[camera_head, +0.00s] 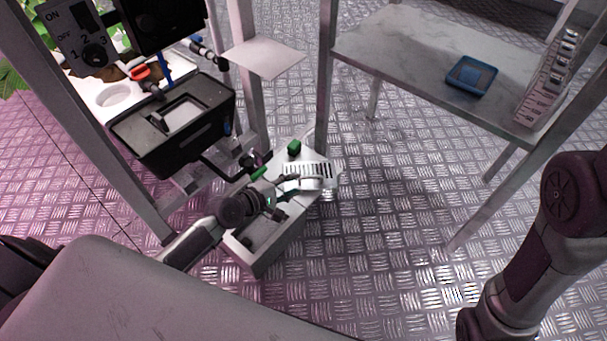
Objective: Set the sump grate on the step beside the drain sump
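The drain sump (257,262) is a light grey open box on the floor at the centre of the head view. A pale slotted plate, which looks like the sump grate (318,169), lies at its far end on a light flat surface that may be the step (327,181). My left gripper (288,197) reaches over the sump from the left, close to the near side of the grate. Its fingers look spread apart, with nothing clearly between them. The gripper hides part of the sump and the grate's near edge. My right gripper is out of view.
A small green block (294,148) sits just behind the grate. A black box (180,125) and rack posts stand close on the left. A marble-look shelf (410,50) with a blue tray (471,76) is at the upper right. The metal floor right of the sump is clear.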

